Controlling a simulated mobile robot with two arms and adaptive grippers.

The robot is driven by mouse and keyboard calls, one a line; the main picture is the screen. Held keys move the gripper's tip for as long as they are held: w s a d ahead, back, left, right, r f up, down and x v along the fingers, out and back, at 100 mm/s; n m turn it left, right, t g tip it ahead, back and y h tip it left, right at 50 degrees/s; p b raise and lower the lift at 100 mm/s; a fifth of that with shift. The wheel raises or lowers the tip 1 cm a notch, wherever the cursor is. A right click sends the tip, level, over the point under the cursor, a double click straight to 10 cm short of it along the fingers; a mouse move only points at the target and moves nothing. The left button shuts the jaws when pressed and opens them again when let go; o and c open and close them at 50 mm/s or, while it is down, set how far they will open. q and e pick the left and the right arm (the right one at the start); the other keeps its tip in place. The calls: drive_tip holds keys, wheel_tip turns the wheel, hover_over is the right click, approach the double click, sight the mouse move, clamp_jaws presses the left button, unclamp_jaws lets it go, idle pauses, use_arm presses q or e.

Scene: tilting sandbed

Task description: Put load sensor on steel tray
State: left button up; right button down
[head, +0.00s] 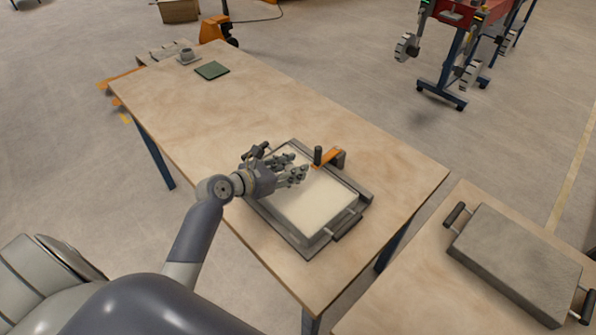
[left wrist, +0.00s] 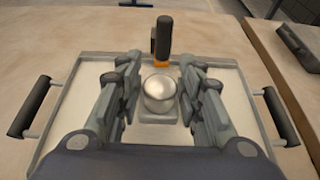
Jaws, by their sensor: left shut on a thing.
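The load sensor (left wrist: 160,92), a silvery round body on a small grey square base, is between the fingers of my left gripper (left wrist: 160,97) in the left wrist view. My left gripper (head: 300,174) is shut on it, over the pale sand of the sandbed (head: 318,205) in the head view. There the fingers hide the sensor. I cannot tell whether its base touches the sand. A low grey tray-like thing (head: 158,54) lies at the table's far left end; I cannot tell surely that it is the steel tray. My right gripper is not in view.
A dark upright knob (head: 318,155) and orange bracket (head: 331,159) stand at the sandbed's far edge. A small grey round object (head: 186,54) and green pad (head: 212,70) are at the far table end. A grey handled box (head: 515,262) is on the right table. The table's middle is clear.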

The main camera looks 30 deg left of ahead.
sight(298, 184)
use_arm(q)
drive_tip(key=shift+w+d+f, duration=0.1)
drive_tip(key=shift+w+d, duration=0.35)
drive_tip(key=shift+w, duration=0.35)
drive_tip(key=shift+f, duration=1.8)
drive_tip(key=shift+f, duration=0.1)
drive_tip(key=o, duration=1.1)
drive_tip(key=shift+o, duration=0.2)
drive_tip(key=shift+r, duration=0.2)
drive_tip(key=shift+s+a, duration=0.1)
drive_tip(key=shift+s, duration=0.2)
drive_tip(key=v, duration=1.1)
drive_tip(key=shift+b, duration=0.3)
